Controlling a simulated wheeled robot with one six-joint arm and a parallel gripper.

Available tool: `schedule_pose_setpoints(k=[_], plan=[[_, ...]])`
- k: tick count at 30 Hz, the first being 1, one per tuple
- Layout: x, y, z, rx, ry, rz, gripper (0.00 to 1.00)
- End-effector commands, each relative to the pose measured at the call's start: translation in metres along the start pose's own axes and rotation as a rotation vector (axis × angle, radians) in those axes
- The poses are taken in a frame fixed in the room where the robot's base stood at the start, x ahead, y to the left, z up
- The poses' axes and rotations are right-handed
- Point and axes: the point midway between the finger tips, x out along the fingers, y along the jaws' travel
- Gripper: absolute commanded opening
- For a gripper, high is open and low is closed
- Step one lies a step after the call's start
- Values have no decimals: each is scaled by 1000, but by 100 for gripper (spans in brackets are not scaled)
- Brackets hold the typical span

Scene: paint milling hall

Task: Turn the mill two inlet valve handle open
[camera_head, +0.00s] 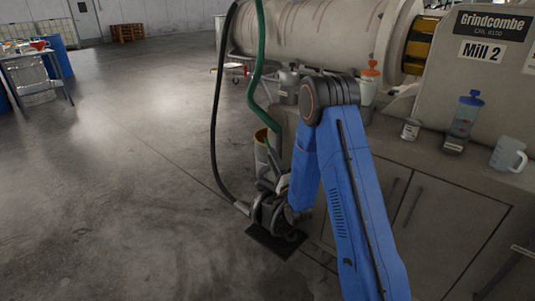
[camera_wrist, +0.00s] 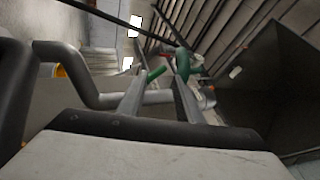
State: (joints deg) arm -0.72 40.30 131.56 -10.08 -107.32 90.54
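My gripper (camera_wrist: 160,82) shows in the wrist view with its two grey fingers apart and a clear gap between them. A short green bar-like piece (camera_wrist: 155,74), possibly the valve handle, lies by the left fingertip; I cannot tell whether it touches. A green curved piece (camera_wrist: 182,62) shows behind the right fingertip, with a small red part (camera_wrist: 166,55) near it. A grey bent pipe (camera_wrist: 92,88) runs from the left behind the fingers. In the head view my wrist is low beside the cabinet, near the lower end of the green hose (camera_head: 262,60); the valve is not clearly visible there.
The Mill 2 sign (camera_head: 481,51) is above the cabinet (camera_head: 440,190). On its top stand a blue-capped bottle (camera_head: 466,115), a tin (camera_head: 410,129) and a jug (camera_head: 508,154). A black hose (camera_head: 215,130) hangs left of my arm. The floor (camera_head: 110,190) at left is clear.

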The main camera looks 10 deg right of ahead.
Motion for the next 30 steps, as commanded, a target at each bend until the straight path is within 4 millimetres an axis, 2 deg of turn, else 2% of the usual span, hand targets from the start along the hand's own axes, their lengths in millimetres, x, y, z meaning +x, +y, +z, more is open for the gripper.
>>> schedule_pose_setpoints(k=[6,17,19,21,22,30], plan=[[-22,-10,0,0,-1,1,32],[-26,-12,0,0,-1,-1,32],[-26,-13,0,-1,-1,0,20],[-24,-14,0,-9,-1,6,3],[-23,-14,0,-17,-1,13,0],[3,-29,-3,-188,-5,166,0]])
